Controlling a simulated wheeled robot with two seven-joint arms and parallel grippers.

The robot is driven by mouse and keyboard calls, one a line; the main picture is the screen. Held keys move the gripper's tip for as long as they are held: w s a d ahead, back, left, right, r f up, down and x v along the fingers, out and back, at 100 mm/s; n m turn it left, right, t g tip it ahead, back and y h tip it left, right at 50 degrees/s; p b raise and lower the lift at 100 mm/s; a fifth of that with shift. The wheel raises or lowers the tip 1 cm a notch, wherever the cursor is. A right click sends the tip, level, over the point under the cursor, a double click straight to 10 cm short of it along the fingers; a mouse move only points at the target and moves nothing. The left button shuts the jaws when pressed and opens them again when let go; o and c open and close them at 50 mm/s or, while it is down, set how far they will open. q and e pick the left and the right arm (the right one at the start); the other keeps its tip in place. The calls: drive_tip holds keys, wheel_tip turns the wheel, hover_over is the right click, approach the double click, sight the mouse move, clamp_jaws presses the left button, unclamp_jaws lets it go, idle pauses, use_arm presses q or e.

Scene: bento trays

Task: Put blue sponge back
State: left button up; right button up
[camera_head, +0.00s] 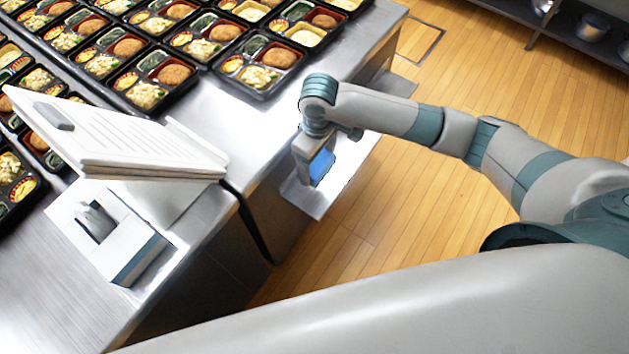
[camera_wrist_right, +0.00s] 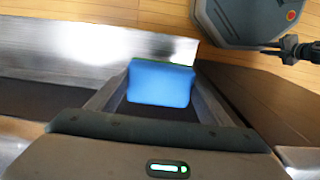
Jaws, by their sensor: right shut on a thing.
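The blue sponge (camera_head: 321,167) is held in my right gripper (camera_head: 318,160), over the metal side shelf at the counter's edge. In the right wrist view the sponge (camera_wrist_right: 161,83) sits between the two fingers of the gripper (camera_wrist_right: 160,95), which are shut on it. A thin green edge shows along its top there. The metal side shelf (camera_head: 306,196) is below the sponge in the head view; I cannot tell whether the sponge touches it. My left gripper is not in view.
The steel counter (camera_head: 215,110) holds many filled bento trays (camera_head: 262,65) at the back. A white device with a slanted panel (camera_head: 120,140) stands at the counter's front left. Wooden floor (camera_head: 400,210) lies open to the right. A dark shelf with pots (camera_head: 590,28) is at the far right.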

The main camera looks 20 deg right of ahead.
idle(0.3)
wheel_tip(320, 180, down, 6)
drive_tip(key=shift+f+p, duration=0.1)
drive_tip(key=shift+p, duration=0.3)
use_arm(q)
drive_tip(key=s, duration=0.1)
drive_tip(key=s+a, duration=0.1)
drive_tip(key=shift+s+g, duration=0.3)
use_arm(e)
drive_tip(key=shift+f, duration=0.1)
drive_tip(key=shift+f, duration=0.25)
wheel_tip(320, 180, down, 3)
drive_tip(key=shift+r, duration=0.1)
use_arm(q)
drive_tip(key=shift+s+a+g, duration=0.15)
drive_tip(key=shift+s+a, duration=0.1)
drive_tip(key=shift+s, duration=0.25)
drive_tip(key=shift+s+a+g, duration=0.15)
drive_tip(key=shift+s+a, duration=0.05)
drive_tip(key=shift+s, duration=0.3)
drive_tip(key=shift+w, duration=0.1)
